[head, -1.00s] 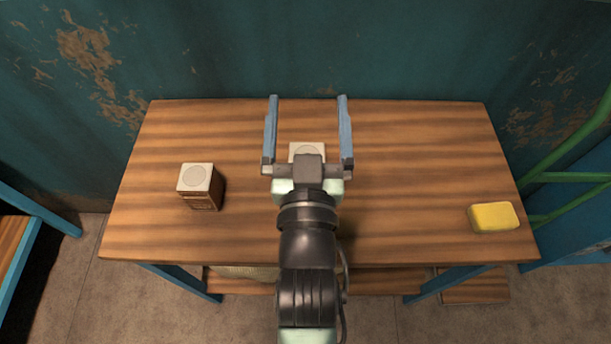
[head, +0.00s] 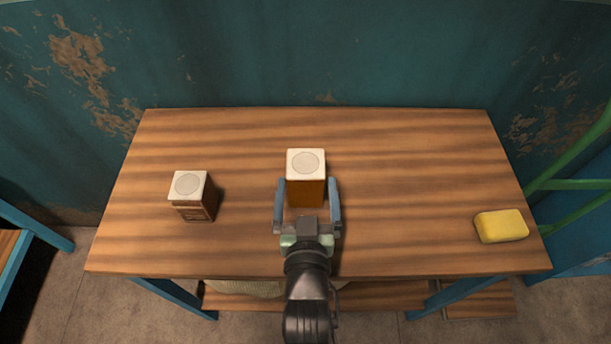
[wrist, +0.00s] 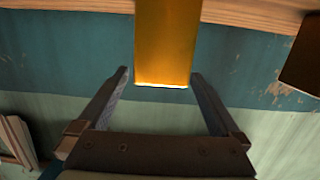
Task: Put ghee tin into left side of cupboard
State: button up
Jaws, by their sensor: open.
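An orange-brown tin with a white top (head: 306,162), which I take for the ghee tin, stands upright near the middle of the wooden table. My gripper (head: 307,184) is open in front of it, with one finger at each side of its near part. In the wrist view the tin (wrist: 165,42) appears upside down, and its white-edged top end reaches between the tips of my open gripper (wrist: 160,75). A gap shows on both sides, so the fingers do not grip it. The cupboard is not recognizable in these views.
A darker brown box with a white top (head: 190,195) stands to the left on the table (head: 410,170); it also shows at the wrist view's right edge (wrist: 302,58). A yellow block (head: 501,226) lies at the right. The table between is clear.

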aim_at(306, 165)
jog(key=shift+w+r, duration=0.1)
jog(key=shift+w, duration=0.45)
jog(key=shift+w+a+f+p, duration=0.1)
jog(key=shift+w+f+p, duration=0.1)
jog(key=shift+w, duration=0.9)
jog(key=shift+w+f+p, duration=0.1)
jog(key=shift+w+p, duration=0.1)
jog(key=shift+w, duration=0.85)
jog(key=c, duration=1.6)
jog(key=shift+r, duration=0.2)
